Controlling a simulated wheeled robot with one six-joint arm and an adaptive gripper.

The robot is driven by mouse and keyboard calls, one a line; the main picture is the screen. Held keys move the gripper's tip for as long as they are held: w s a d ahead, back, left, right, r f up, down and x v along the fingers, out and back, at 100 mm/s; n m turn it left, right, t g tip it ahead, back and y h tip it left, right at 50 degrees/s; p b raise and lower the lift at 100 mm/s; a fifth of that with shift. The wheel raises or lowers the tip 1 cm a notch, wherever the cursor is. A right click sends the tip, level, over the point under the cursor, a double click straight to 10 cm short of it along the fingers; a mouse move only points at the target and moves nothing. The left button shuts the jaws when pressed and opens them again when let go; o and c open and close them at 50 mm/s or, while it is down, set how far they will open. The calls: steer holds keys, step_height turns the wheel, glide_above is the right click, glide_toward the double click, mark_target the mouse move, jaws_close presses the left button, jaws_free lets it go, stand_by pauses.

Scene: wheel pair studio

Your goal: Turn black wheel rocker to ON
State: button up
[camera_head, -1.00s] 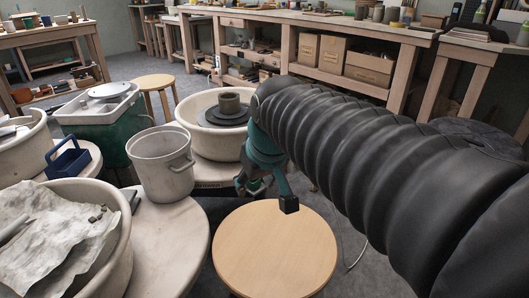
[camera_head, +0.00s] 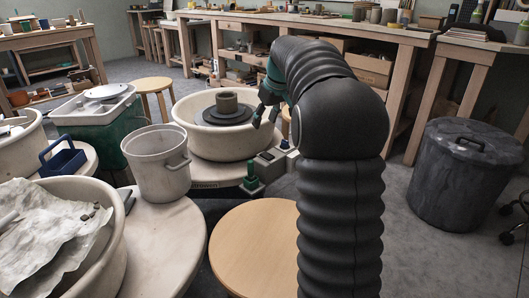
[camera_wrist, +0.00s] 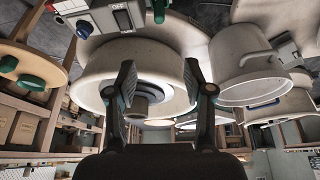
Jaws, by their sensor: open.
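The wheel with a dark wheel head and a grey-brown clay pot stands in a pale basin (camera_head: 205,135). A grey control box (camera_head: 272,158) sits at its near right side. In the wrist view, which looks inverted, the box shows at the top left with a dark rocker (camera_wrist: 122,19) beside an OFF label and a red part. Which way the rocker is tilted I cannot tell. My gripper (camera_head: 265,117) is open and empty, above the basin's right edge, apart from the box. Its spread fingers also show in the wrist view (camera_wrist: 157,82).
A green-topped lever (camera_head: 251,178) stands left of the box. A grey bucket (camera_head: 157,165) and a round wooden stool (camera_head: 245,250) are nearby. A dark lidded bin (camera_head: 465,175) stands right.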

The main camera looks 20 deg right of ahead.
steer(key=w+d+f+b, duration=0.1)
steer(key=w+d+f, duration=0.5)
steer(key=w+d, duration=0.1)
steer(key=n+b, duration=0.1)
steer(key=b, duration=0.1)
glide_toward(266, 154)
steer(key=shift+y, duration=0.3)
steer(key=x, duration=0.7)
steer(key=shift+w+d+f, duration=0.15)
steer(key=shift+w+f, duration=0.15)
steer(key=shift+f, duration=0.05)
jaws_close()
